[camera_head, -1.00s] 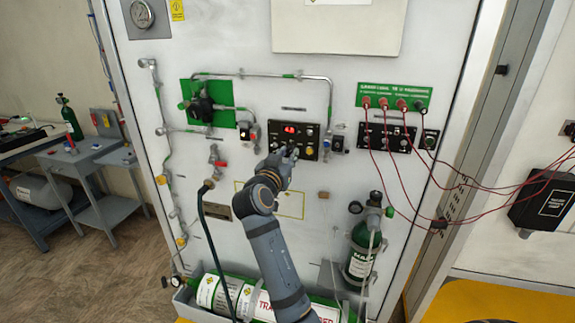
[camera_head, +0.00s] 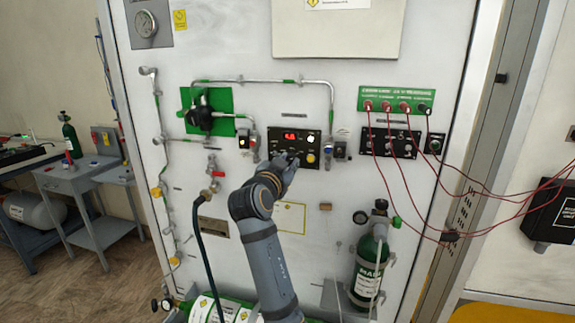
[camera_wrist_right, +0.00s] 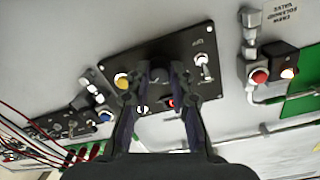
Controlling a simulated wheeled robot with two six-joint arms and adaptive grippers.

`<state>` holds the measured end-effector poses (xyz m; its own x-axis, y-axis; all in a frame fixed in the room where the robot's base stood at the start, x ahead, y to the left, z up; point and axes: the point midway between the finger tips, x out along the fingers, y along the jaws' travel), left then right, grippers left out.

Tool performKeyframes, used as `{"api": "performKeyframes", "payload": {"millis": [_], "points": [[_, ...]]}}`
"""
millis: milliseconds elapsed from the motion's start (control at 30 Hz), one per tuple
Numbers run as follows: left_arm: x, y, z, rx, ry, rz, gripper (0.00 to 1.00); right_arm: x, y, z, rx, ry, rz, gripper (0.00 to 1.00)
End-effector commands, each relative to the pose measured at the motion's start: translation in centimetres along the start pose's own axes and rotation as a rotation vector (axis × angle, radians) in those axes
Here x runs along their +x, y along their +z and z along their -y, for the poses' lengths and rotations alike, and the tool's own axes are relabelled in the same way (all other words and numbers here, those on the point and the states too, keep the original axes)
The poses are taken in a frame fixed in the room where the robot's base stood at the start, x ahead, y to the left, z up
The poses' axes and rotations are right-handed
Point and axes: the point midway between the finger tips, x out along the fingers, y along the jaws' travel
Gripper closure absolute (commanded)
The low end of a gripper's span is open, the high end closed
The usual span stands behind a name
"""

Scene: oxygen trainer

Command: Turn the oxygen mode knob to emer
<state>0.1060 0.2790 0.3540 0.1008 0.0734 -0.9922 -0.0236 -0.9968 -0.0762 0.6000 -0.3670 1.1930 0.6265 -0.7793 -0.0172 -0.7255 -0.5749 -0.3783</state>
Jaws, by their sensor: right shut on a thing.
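The oxygen regulator panel is a black plate (camera_head: 318,136) with a red lit display (camera_head: 289,136) and a yellow knob (camera_head: 311,158), mounted on the white wall board. My right gripper (camera_head: 287,161) reaches up to the lower part of this panel and hides what it grasps in the head view. In the right wrist view, the panel (camera_wrist_right: 190,44) appears rotated. The right gripper's two fingers (camera_wrist_right: 160,80) stand either side of a dark knob (camera_wrist_right: 159,74), shut on it. The knob's pointer and labels are too small to read. My left gripper is out of view.
A toggle switch (camera_wrist_right: 203,61) and the yellow knob (camera_wrist_right: 122,80) are close to the fingers. Red cables (camera_head: 480,213) hang at the right. A dark hose (camera_head: 202,250) and a green cylinder (camera_head: 369,262) are below the panel.

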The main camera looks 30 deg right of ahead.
Motion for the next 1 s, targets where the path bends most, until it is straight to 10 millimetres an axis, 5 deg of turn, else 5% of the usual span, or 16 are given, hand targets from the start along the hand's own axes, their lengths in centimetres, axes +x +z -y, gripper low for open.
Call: {"api": "performKeyframes", "payload": {"millis": [133,167,300,667,1000], "points": [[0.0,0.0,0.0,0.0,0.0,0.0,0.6,0.0,0.1,0.0,0.0,0.0,0.002,1.0],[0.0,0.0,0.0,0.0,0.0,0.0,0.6,0.0,0.1,0.0,-0.001,0.0,0.002,0.76],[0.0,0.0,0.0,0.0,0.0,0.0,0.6,0.0,0.1,0.0,-0.001,0.0,0.001,0.57],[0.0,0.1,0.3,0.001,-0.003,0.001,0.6,0.0,-0.5,0.2,0.0,-0.001,-0.001,0.56],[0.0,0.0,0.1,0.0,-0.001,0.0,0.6,-0.1,-6.9,2.9,0.002,-0.001,-0.002,0.56]]}}
